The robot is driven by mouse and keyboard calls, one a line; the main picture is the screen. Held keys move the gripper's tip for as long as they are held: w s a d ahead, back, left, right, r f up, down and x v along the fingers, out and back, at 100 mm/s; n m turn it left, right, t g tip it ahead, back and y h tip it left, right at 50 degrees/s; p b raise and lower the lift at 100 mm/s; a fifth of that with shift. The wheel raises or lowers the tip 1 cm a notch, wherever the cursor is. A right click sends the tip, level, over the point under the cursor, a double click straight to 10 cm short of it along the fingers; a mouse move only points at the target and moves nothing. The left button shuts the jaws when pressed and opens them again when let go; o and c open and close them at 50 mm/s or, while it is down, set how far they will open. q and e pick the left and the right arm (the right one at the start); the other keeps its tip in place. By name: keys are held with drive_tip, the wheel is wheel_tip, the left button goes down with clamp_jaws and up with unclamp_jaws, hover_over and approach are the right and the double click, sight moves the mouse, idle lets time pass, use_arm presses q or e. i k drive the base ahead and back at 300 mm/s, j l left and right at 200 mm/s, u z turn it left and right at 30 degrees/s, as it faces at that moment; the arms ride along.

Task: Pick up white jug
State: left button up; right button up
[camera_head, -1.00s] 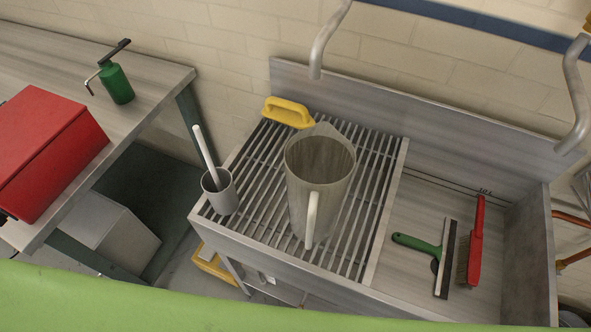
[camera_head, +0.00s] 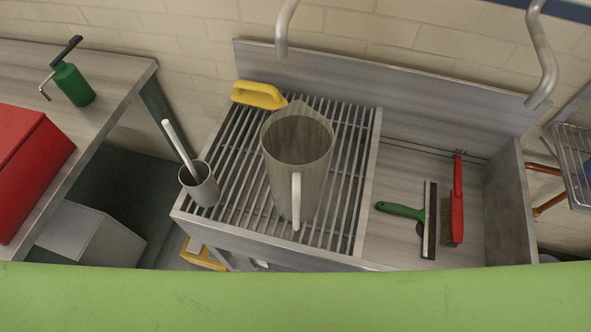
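A large whitish-grey jug (camera_head: 290,165) stands upright on the slatted metal rack (camera_head: 347,225) in the middle of the head view. Its mouth is open upward and its pale handle (camera_head: 296,200) faces me. Its inside looks empty, though the bottom is hard to see. Neither of my grippers shows in the view.
A grey cup (camera_head: 200,186) with a white stick stands left of the jug. A green squeegee (camera_head: 430,220) and red brush (camera_head: 457,205) lie in the right basin. A red box (camera_head: 25,165) and green oil can (camera_head: 73,84) sit on the left bench.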

sight(297, 142)
drive_tip(key=k+j+z, duration=0.3)
drive_tip(key=k+j, duration=0.2)
drive_tip(key=j, duration=0.3)
drive_tip(key=k+j+z, duration=0.25)
drive_tip(key=k+j, duration=0.3)
drive_tip(key=i+j, duration=0.05)
drive_tip(key=j, duration=0.05)
